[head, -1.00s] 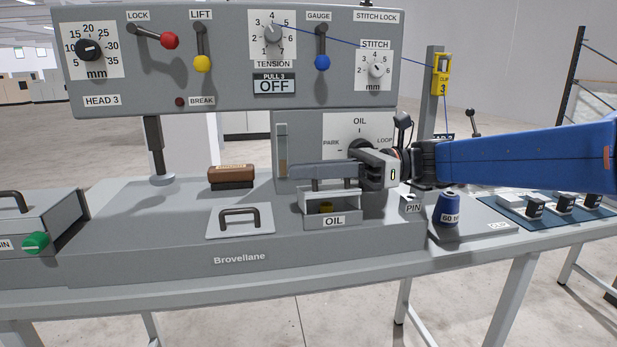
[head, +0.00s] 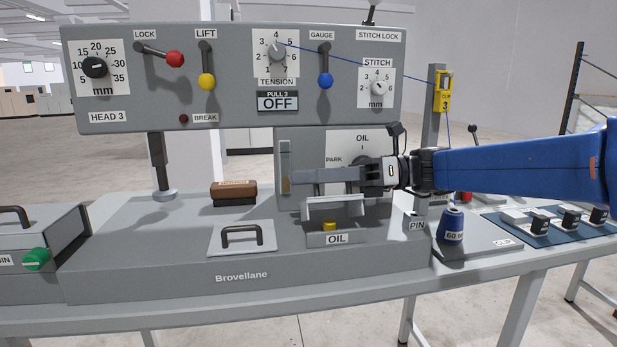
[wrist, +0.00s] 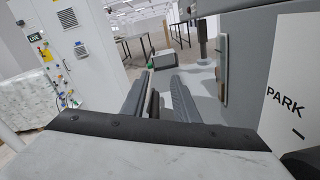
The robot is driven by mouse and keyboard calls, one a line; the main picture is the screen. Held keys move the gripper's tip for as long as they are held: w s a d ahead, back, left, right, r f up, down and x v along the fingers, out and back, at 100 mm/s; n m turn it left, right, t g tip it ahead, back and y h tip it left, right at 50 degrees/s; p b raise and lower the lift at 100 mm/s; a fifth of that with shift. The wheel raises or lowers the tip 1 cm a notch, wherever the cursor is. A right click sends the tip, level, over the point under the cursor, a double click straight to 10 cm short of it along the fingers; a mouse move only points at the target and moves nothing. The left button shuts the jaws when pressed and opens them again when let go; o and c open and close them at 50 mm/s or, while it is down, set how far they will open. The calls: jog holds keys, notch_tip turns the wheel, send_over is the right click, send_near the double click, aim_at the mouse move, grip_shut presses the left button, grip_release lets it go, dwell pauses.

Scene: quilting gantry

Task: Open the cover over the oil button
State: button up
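The oil cover (head: 335,207) is a pale grey box-like lid above the OIL label in the head view. It stands swung up, and the yellow oil button (head: 329,226) shows below it. My gripper (head: 292,184) reaches in from the right, its fingers lying level just above the cover's top edge. Whether they touch the cover is unclear. In the wrist view my gripper's two fingers (wrist: 164,75) stand apart with a narrow gap and nothing held between them. The cover is not visible in the wrist view.
The upright panel with the OIL dial (head: 362,160) is close behind my gripper. A blue thread spool (head: 452,225) stands to the right below my arm. A brown-topped block (head: 233,190) and a handled plate (head: 242,241) lie left. The bed between them is clear.

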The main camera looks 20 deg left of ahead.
jog(key=v, duration=1.7)
jog(key=shift+w, duration=0.2)
jog(key=shift+d, duration=0.15)
jog(key=s+a+n, duration=0.1)
jog(key=s+a, duration=0.2)
jog(key=a, duration=0.1)
jog(key=s+a+n, duration=0.2)
jog(key=s+a, duration=0.1)
jog(key=a, duration=0.2)
jog(key=s+a+n, duration=0.2)
jog(key=s+a, duration=0.1)
jog(key=a, duration=0.2)
jog(key=shift+s+a+f, duration=0.1)
jog(key=shift+s+a, duration=0.1)
jog(key=shift+s, duration=0.05)
jog(key=shift+c, duration=0.3)
